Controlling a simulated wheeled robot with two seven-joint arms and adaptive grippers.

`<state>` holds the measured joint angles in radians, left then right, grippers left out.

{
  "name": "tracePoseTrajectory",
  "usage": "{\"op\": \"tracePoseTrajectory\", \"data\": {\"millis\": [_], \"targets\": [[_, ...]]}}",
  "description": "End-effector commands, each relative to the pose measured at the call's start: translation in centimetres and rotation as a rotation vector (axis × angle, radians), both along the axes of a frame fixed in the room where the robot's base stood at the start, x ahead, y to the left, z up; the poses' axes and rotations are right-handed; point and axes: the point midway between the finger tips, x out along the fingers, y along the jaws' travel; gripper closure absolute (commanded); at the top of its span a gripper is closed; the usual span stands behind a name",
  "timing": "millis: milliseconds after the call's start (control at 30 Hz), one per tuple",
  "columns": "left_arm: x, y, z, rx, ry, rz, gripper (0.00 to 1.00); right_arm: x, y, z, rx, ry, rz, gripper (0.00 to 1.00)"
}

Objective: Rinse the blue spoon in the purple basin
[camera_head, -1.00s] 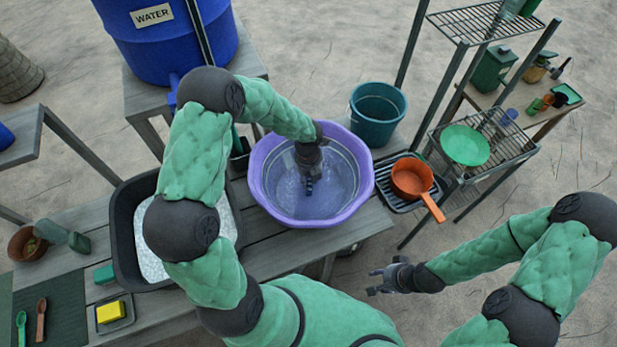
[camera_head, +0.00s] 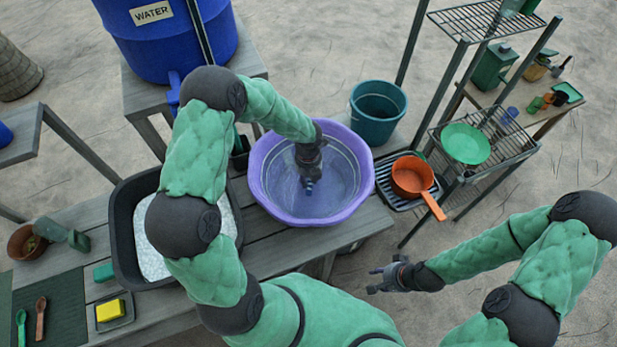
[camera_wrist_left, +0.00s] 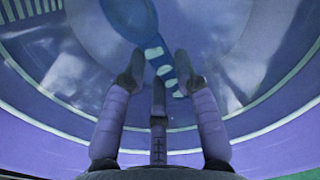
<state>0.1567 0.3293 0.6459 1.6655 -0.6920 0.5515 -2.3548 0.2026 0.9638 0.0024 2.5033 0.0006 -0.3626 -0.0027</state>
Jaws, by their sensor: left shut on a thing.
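The purple basin (camera_head: 262,190) stands on the wooden bench with water in it. In the left wrist view the left gripper (camera_wrist_left: 162,80) is shut on the blue spoon (camera_wrist_left: 130,18). The spoon's striped handle lies between the fingers and its bowl points away toward the top edge. In the head view only a small blue bit of the spoon shows at the fingertips. My right gripper (camera_head: 372,280) is open and empty, to the right of the bench.
A teal bucket (camera_head: 378,128) stands behind the basin. An orange pan (camera_head: 411,177) sits on a black rack to the right. A yellow sponge (camera_head: 110,311) lies at the front left.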

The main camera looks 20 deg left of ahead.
Motion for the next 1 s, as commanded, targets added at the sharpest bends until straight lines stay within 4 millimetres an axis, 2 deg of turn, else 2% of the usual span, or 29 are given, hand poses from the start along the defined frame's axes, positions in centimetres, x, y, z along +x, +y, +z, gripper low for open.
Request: {"op": "tracePoseTrajectory", "data": {"millis": [333,667,1000], "targets": [[0.0,0.1,0.3,0.000,0.000,0.001,0.88,0.0,0.0,0.7,0.000,0.000,0.000,0.60],[-0.5,1.2,0.3,0.000,0.000,0.000,0.88,0.0,0.0,1.3,0.000,0.000,0.000,0.60],[0.3,-0.7,0.3,0.000,0.000,-0.003,0.88,0.0,0.0,1.4,0.000,0.000,0.000,0.60]]}}
